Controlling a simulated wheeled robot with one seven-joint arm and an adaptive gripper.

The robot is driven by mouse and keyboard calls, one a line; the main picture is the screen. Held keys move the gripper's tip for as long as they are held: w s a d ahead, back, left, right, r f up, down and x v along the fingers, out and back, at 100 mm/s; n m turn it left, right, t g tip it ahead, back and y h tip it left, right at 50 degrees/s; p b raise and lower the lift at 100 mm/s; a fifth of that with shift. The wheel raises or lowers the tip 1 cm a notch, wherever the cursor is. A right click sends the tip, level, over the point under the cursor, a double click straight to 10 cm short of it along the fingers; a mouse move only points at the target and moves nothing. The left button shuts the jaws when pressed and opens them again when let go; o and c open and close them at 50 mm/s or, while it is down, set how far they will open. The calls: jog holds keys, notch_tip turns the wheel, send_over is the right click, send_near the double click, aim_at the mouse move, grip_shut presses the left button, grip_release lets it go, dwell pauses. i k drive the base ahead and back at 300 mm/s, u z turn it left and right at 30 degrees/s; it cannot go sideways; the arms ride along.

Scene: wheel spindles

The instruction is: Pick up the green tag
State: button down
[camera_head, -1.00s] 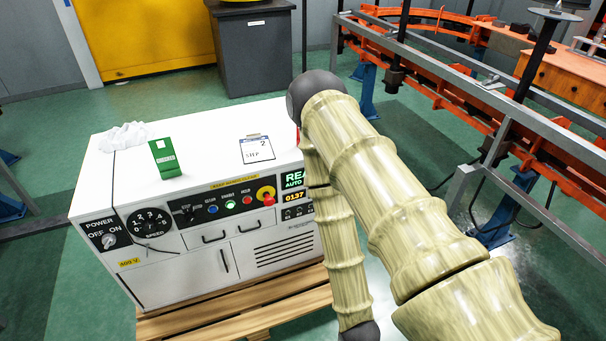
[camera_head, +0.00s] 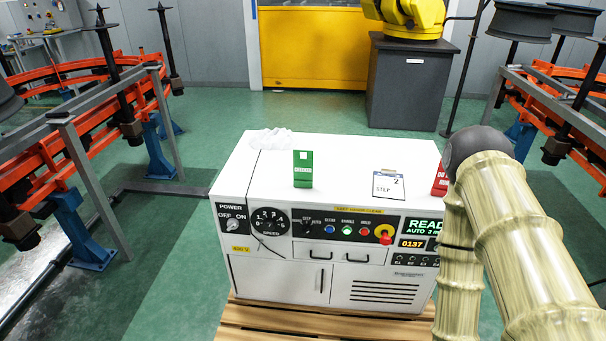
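My arm covers the right side of the view, and my gripper is not in view. Nothing touches the tag in this view.
A crumpled white cloth (camera_head: 270,139) lies behind and left of the tag. A step card (camera_head: 388,186) and a partly hidden red tag (camera_head: 440,181) are to the right. The cabinet stands on a wooden pallet (camera_head: 300,318). Orange-railed racks (camera_head: 75,130) flank it, with green floor between.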

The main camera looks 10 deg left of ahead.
aim_at(303, 168)
jog(key=k, duration=0.6)
jog(key=u, duration=0.55)
jog(key=i, duration=1.2)
jog(key=z, duration=0.55)
